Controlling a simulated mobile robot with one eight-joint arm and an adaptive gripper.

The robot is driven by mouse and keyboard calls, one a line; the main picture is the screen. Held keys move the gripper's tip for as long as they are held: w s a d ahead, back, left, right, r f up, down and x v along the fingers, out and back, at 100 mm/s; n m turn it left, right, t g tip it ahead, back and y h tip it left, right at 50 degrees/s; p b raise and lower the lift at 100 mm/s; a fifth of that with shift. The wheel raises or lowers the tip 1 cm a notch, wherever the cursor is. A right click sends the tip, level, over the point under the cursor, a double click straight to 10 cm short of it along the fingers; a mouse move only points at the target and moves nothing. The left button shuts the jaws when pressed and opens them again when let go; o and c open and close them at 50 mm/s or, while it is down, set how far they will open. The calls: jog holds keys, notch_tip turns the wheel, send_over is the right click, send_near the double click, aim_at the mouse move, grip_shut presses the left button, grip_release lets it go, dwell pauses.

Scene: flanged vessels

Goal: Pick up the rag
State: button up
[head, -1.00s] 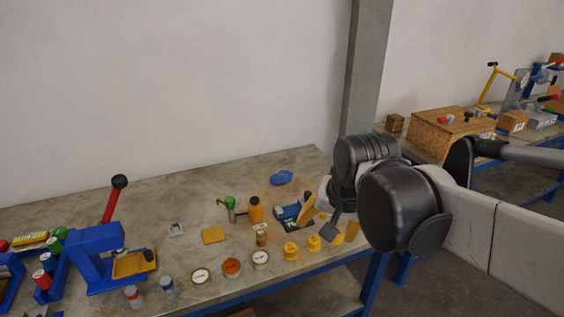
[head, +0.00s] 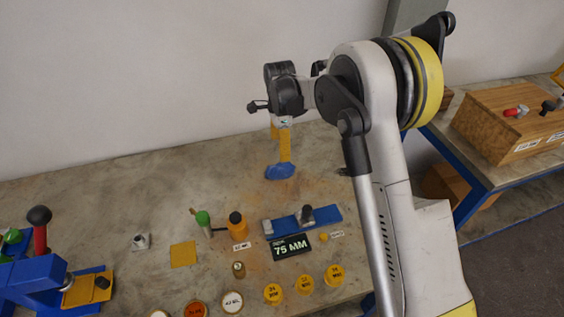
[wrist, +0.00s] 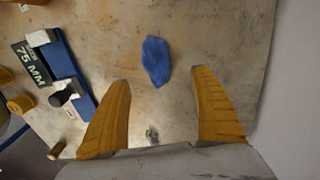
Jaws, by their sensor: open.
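The rag (head: 280,172) is a small crumpled blue cloth lying on the worktable near its back edge. In the wrist view the rag (wrist: 156,61) lies flat on the table, ahead of the two yellow fingers and roughly between their lines. Whether a finger touches the rag cannot be told.
A blue fixture (head: 325,216) and a "75 MM" display (head: 291,247) stand in front of the rag. An orange bottle (head: 237,225) and a green-topped item (head: 203,222) are to the left. Yellow caps (head: 305,284) line the front. Bare tabletop surrounds the rag.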

aim_at(280, 167)
jog(key=f+b, duration=0.1)
jog(key=f, duration=0.2)
jog(key=f+b, duration=0.1)
jog(key=f, duration=0.2)
jog(key=f+b, duration=0.2)
jog(key=f, duration=0.1)
jog(key=shift+s+a+f, duration=0.1)
jog(key=shift+s+f, duration=0.3)
jog(key=shift+r, duration=0.1)
jog(key=c, duration=1.3)
